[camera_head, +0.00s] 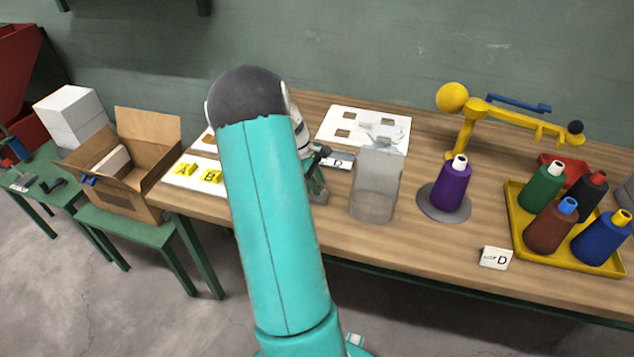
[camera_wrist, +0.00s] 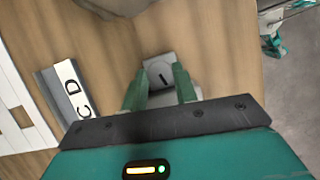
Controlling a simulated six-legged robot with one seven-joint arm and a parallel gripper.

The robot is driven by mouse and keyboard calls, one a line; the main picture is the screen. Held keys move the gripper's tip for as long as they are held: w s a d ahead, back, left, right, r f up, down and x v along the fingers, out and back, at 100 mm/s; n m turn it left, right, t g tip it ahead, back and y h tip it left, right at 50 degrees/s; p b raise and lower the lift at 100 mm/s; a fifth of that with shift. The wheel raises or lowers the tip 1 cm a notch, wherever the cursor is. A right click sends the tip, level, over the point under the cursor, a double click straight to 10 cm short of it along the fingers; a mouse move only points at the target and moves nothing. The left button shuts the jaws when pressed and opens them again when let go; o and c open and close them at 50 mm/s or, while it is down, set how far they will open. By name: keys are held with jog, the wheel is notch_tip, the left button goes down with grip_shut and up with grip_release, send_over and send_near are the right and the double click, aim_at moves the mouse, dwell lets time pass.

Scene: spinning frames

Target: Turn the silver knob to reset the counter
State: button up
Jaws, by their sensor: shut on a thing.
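A silver-grey piece with a short dark line on its face (camera_wrist: 159,71), which looks like the silver knob, sits at the tips of my gripper in the wrist view. My gripper (camera_wrist: 159,84) has one green finger on each side of it and is shut on it. In the head view my gripper (camera_head: 317,182) is low over the table, left of a clear grey block, and my teal arm hides much of it. The knob is hidden there. I cannot make out the counter's digits in either view.
On the wooden table (camera_head: 420,245) stand the clear block (camera_head: 375,188), a purple cone (camera_head: 452,187) on a grey disc, a yellow stand (camera_head: 466,128) and a yellow tray (camera_head: 517,222) of coloured cones. A cardboard box (camera_head: 137,198) stands left on a green bench.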

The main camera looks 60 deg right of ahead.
jog(key=shift+d+m+t+y, duration=0.15)
jog(key=shift+m+y, duration=0.45)
jog(key=shift+m, duration=0.95)
jog(key=shift+d+m+t+y, duration=0.15)
jog(key=shift+m+y, duration=0.45)
jog(key=shift+m, duration=0.95)
jog(key=o, duration=1)
jog(key=shift+c, duration=0.2)
jog(key=shift+a, duration=0.1)
